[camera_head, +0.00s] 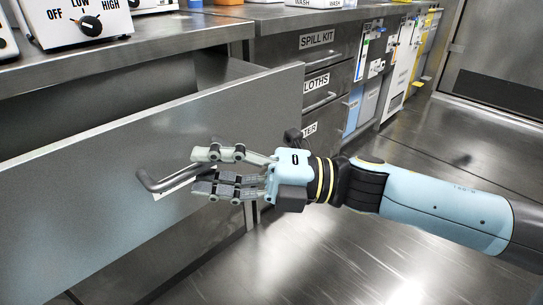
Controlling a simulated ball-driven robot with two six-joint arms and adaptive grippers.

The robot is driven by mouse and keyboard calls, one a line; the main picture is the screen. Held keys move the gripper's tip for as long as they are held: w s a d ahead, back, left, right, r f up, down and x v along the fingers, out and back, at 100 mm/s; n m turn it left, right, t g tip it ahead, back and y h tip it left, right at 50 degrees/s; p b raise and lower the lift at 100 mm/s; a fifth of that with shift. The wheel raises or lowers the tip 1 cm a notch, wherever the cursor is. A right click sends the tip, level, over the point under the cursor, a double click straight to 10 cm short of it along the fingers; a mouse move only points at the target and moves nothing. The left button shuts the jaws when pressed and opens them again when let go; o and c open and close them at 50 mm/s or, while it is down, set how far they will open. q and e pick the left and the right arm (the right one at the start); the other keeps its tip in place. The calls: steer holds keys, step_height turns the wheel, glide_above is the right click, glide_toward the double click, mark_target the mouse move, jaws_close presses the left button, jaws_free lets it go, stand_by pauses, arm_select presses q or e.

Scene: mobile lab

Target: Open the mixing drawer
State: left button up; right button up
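The drawer has a wide grey metal front (90,205) that fills the left of the head view. It stands out from under the counter, with a dark gap behind its top edge, so the drawer is pulled out. Its dark bar handle (152,184) is on the front, with a pale label partly hidden behind it. My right gripper (197,170) reaches in from the right at the handle's right end. Its fingers are apart, above and below that end; I cannot tell whether they touch it. My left gripper is out of view.
A steel counter (150,48) above carries a white device with a dial (88,25). Further back are drawers labelled spill kit (317,40) and cloths, then yellow and blue wall equipment. The shiny floor (300,255) at lower right is clear.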

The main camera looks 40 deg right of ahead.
steer(key=v, duration=1)
steer(key=shift+w+r, duration=0.1)
steer(key=shift+r, duration=0.05)
